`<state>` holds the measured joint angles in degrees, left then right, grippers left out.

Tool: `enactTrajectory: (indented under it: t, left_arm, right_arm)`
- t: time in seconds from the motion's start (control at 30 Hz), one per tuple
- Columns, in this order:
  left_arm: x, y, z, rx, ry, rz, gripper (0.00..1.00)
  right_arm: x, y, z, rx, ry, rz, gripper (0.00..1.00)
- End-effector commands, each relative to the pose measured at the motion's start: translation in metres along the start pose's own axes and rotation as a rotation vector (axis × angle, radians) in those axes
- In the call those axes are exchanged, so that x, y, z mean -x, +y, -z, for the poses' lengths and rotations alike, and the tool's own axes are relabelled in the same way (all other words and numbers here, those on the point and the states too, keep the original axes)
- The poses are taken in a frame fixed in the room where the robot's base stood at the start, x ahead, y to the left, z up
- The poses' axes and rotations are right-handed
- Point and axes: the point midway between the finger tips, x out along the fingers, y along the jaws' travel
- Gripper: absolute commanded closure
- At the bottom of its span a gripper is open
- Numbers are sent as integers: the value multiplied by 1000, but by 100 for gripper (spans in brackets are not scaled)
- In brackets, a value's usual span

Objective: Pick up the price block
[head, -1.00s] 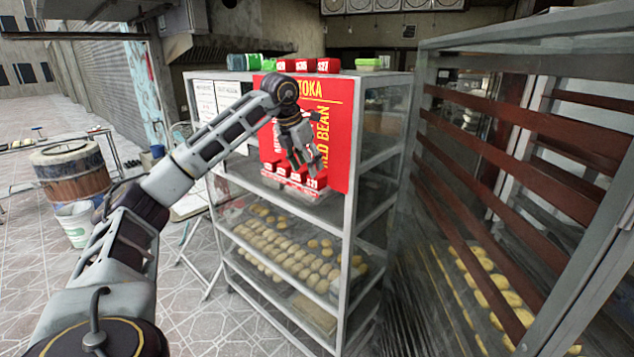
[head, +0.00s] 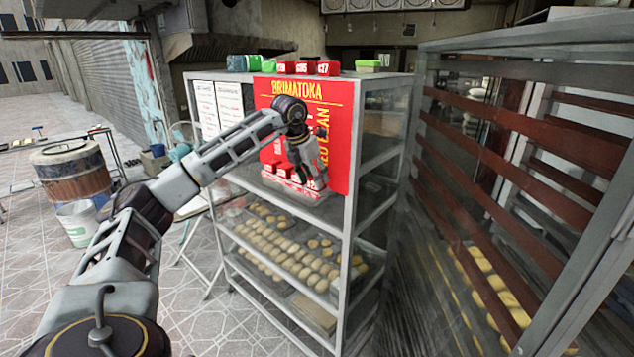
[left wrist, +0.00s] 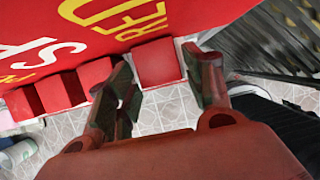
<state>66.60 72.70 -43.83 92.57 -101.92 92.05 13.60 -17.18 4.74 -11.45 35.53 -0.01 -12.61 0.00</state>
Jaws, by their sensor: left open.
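Several red price blocks (head: 268,170) with white lettering stand in a row on a ledge at the front of the case, below the red sign. My left gripper (head: 310,178) is open at the right end of this row and partly hides the end block. In the left wrist view my left gripper (left wrist: 163,72) points down, its fingers apart. One red block (left wrist: 156,62) shows between the fingertips; I cannot tell whether they touch it. More red blocks (left wrist: 62,91) sit to the left. My right gripper is not in view.
The red sign (head: 285,100) stands close behind the row. More red blocks (head: 303,67) and green items (head: 245,62) sit on top of the display case (head: 380,155). A slatted rack (head: 500,160) stands close on the right. Open paved floor lies left.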

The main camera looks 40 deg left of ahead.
Motion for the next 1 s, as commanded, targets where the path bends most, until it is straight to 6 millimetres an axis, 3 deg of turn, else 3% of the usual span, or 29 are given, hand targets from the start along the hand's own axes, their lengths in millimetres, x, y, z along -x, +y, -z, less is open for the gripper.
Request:
enactTrajectory:
  t: [0.53,0.8,1.0]
  left_arm:
    - [-5,0,0,0,0,0,48]
    - [-5,0,0,0,-1,0,82]
    - [-4,0,0,0,-1,0,84]
  right_arm:
    - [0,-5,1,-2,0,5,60]
    - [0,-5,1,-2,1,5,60]
    - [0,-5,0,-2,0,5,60]
